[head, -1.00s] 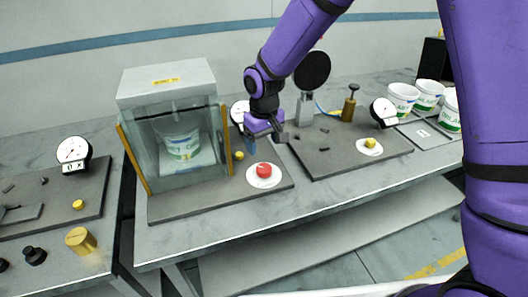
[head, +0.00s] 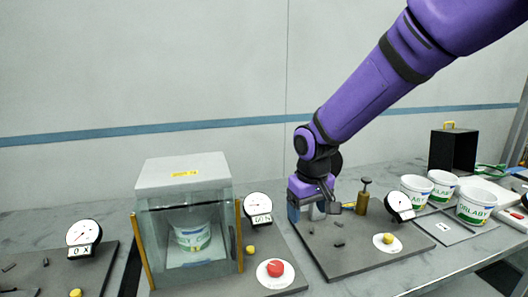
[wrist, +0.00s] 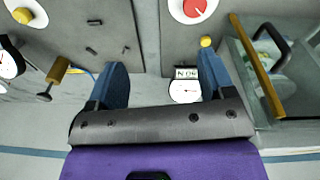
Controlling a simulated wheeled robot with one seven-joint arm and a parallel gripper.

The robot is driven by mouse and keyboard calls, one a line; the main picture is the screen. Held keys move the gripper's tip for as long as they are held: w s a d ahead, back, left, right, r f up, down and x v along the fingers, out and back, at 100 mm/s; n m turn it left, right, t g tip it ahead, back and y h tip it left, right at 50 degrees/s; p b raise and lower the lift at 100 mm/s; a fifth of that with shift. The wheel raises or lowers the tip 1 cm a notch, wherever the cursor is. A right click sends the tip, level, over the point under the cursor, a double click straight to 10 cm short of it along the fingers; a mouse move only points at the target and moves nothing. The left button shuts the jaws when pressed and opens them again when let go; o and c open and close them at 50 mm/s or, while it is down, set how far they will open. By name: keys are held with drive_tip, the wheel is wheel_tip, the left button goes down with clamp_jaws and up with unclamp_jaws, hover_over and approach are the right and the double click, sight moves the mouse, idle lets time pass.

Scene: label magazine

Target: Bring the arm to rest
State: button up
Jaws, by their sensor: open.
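My purple arm reaches down from the upper right in the head view. My gripper (head: 314,212) hangs over the left back part of the right-hand dark plate (head: 345,262), fingers down. In the wrist view my gripper (wrist: 161,78) shows two blue-padded fingers spread wide apart with nothing between them. A round dial gauge (wrist: 185,90) appears between the fingers in that view, beyond them.
A clear case (head: 187,240) holding a white tub stands to the left. A brass plunger (head: 363,196), another dial (head: 399,205) and white tubs (head: 477,205) stand to the right.

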drive_tip(key=s+d+r+m+t, duration=0.3)
drive_tip(key=s+d+r+m, duration=0.1)
drive_tip(key=s+d+r, duration=1.2)
drive_tip(key=s+d+m+t, duration=0.1)
drive_tip(key=s+d, duration=0.2)
drive_tip(key=s, duration=0.5)
drive_tip(key=shift+s+d, duration=0.35)
drive_tip(key=shift+r, duration=0.1)
